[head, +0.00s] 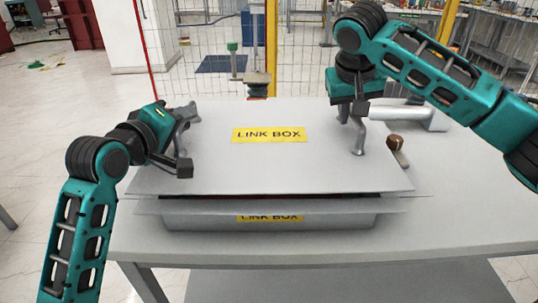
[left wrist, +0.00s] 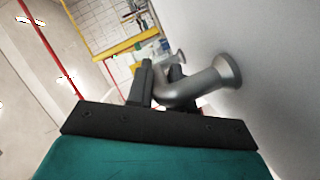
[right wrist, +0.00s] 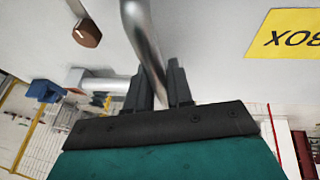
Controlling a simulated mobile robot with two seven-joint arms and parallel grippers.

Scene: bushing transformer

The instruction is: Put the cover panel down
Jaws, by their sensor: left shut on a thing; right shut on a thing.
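The cover panel (head: 275,165) is a flat light-grey plate with a yellow LINK BOX label, held roughly level over the grey link box (head: 200,220). A narrow dark gap with red inside shows between the panel and the box rim. My left gripper (head: 181,148) is shut on the panel's left handle (left wrist: 215,85). My right gripper (head: 354,108) is shut on the right handle (right wrist: 142,35). The panel's surface also shows beside the fingers in the left wrist view (left wrist: 285,50) and the right wrist view (right wrist: 215,55). The panel hides most of the box opening.
The box stands on a light-grey table (head: 450,205) with free room at the right. A brown-topped knob (head: 396,142) and a grey cylindrical part (head: 405,115) are right of the panel. A wire fence (head: 300,55) with yellow posts stands behind the table.

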